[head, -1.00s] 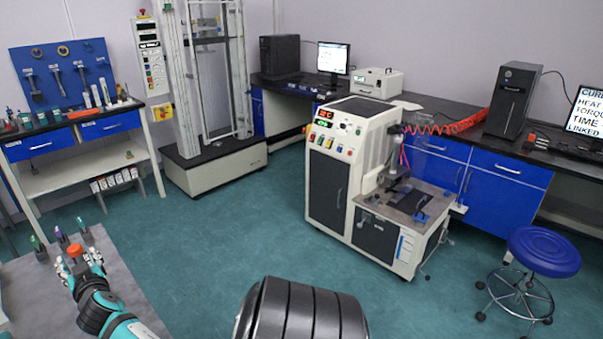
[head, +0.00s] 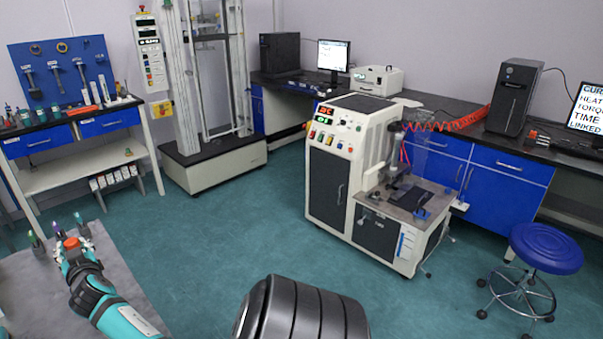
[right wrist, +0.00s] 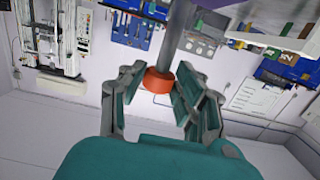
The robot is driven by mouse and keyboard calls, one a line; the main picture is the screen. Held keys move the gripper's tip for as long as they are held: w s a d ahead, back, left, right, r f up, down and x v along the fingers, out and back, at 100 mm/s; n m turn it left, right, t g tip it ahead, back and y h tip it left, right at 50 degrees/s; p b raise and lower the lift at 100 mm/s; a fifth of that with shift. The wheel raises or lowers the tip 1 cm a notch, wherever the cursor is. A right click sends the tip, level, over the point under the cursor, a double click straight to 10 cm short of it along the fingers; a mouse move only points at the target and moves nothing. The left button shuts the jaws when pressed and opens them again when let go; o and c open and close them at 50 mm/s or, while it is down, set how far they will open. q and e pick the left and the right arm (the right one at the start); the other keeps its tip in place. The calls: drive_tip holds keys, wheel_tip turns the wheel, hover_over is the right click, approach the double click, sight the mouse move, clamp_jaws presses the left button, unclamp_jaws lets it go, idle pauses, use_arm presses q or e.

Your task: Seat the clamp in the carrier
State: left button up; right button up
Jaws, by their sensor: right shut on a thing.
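My right gripper (head: 72,246) is over the grey table at lower left in the head view. It is shut on an orange-red topped part (head: 71,242), which I take to be the clamp. In the right wrist view this part shows as an orange-red collar (right wrist: 158,80) on a grey rod, between the two fingers of the gripper (right wrist: 160,92). Its other end is hidden. I cannot pick out the carrier for certain. My left gripper is not in view.
Purple-tipped (head: 56,228) and green-tipped (head: 34,238) parts stand close to the gripper on the grey table (head: 120,275). The rheometer (head: 330,180) stands mid-room, with a blue stool (head: 545,247) to its right. The green floor (head: 220,235) between table and rheometer is clear.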

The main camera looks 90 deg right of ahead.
drive_tip(key=shift+r, duration=0.1)
clamp_jaws()
drive_tip(key=shift+r+p, duration=2.45)
drive_tip(key=shift+r, duration=0.5)
